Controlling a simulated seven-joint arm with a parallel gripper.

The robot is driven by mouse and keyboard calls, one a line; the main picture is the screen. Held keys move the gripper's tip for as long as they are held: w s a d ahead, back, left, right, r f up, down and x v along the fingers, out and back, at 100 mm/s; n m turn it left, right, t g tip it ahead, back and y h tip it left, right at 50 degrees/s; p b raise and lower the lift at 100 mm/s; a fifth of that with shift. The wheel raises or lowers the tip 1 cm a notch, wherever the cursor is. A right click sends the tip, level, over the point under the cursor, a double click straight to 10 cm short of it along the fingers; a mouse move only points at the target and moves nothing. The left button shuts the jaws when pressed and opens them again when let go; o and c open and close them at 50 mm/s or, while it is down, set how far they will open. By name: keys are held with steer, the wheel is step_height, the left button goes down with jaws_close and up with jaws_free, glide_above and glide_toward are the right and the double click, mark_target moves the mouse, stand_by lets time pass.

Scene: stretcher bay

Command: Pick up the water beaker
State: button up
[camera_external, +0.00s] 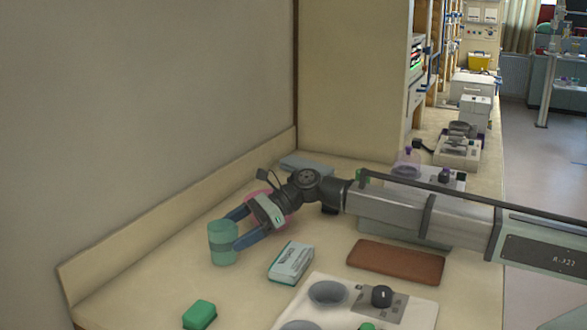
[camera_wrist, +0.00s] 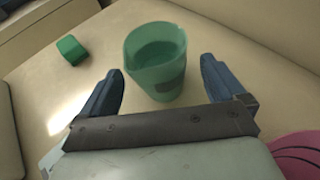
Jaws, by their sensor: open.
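The water beaker (camera_external: 223,245) is a green, translucent cup standing upright on the counter, left of my gripper in the external view. In the wrist view the beaker (camera_wrist: 155,65) stands just beyond and partly between my fingertips, with liquid visible inside. My gripper (camera_external: 233,229) is open, its two blue fingers reaching toward the beaker, one on each side. In the wrist view my gripper (camera_wrist: 160,82) shows a wide gap with nothing held. Whether a finger touches the beaker is hard to tell.
A green block (camera_external: 200,315) lies nearer the front, also in the wrist view (camera_wrist: 71,50). A white-and-green box (camera_external: 291,263) lies right of the beaker. A brown tray (camera_external: 396,261) and a white panel with bowls (camera_external: 420,312) are further right. A wall (camera_external: 150,110) stands behind.

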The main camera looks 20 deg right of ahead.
mark_target(211, 248)
steer(key=shift+f+x, duration=0.1)
steer(key=shift+x, duration=1.1)
steer(key=shift+f+x, duration=0.15)
steer(key=shift+x, duration=1)
steer(key=shift+d, duration=0.1)
steer(key=shift+c, duration=0.4)
steer(key=c, duration=1.1)
